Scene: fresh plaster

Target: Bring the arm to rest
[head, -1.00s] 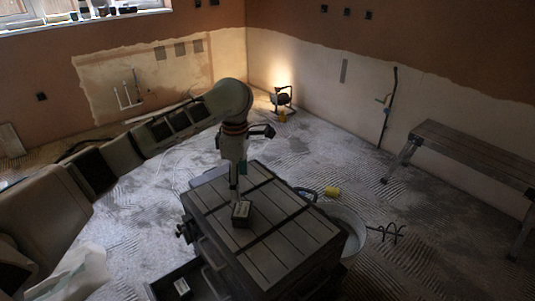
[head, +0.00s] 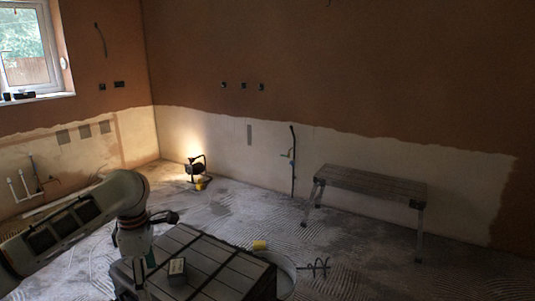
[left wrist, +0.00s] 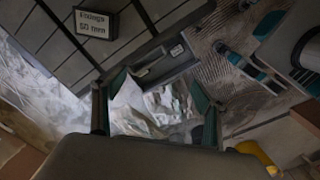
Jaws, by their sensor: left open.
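My left arm comes in from the left in the head view. Its gripper (head: 141,272) points down near the left side of the grey slatted chest top (head: 205,259). In the left wrist view the gripper (left wrist: 155,115) is open, with nothing between its fingers. A small dark box with a white label (head: 177,267) sits on the chest top, to the right of the gripper and apart from it. The box also shows at the upper left of the left wrist view (left wrist: 95,22).
An open drawer (left wrist: 160,62) holding a small labelled item lies below the chest top. A trestle bench (head: 372,184) and a lit work lamp (head: 196,168) stand by the wall.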

